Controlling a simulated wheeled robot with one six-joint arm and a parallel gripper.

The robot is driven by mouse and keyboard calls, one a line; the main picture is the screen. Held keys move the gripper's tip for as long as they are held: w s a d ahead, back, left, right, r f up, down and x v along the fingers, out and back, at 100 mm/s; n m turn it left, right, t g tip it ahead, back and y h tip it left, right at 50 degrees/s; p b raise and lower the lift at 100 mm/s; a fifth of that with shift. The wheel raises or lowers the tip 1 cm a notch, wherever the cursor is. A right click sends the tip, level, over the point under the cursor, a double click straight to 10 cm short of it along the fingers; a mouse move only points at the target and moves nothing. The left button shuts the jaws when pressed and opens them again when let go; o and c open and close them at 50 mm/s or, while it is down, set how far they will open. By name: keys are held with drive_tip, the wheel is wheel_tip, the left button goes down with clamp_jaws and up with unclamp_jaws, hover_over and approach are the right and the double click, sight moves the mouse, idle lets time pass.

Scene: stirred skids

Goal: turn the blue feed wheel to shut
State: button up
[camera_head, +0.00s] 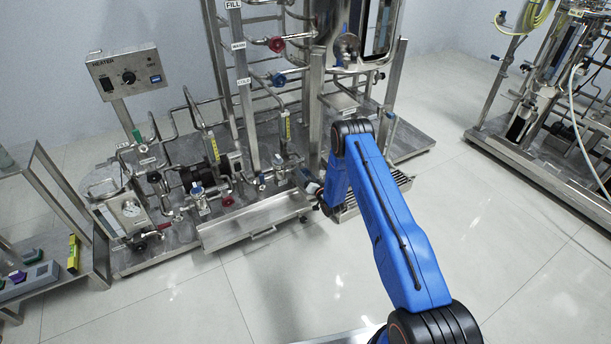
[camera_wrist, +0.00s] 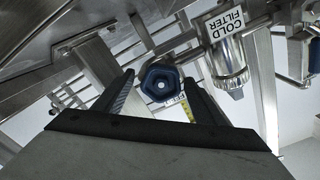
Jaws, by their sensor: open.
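In the wrist view, a dark blue lobed wheel (camera_wrist: 162,85) with a pale centre faces the camera. My gripper (camera_wrist: 159,77) is open, with one finger to the left of the wheel and one to its right. The wheel shows between the fingertips; I cannot tell whether either finger touches it. In the head view, my blue arm reaches to the front of the skid, and my gripper (camera_head: 312,186) is small and partly hidden by the wrist there. I cannot make out this wheel in the head view; the arm may cover it.
A metal cylinder labelled COLD FILTER (camera_wrist: 228,58) hangs right of the wheel in the wrist view. In the head view, a red wheel (camera_head: 277,44) and another blue wheel (camera_head: 279,79) sit higher on the skid. A tray (camera_head: 257,222) lies left of my gripper.

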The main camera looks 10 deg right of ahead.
drive_tip(key=v, duration=1.7)
drive_tip(key=shift+s, duration=0.2)
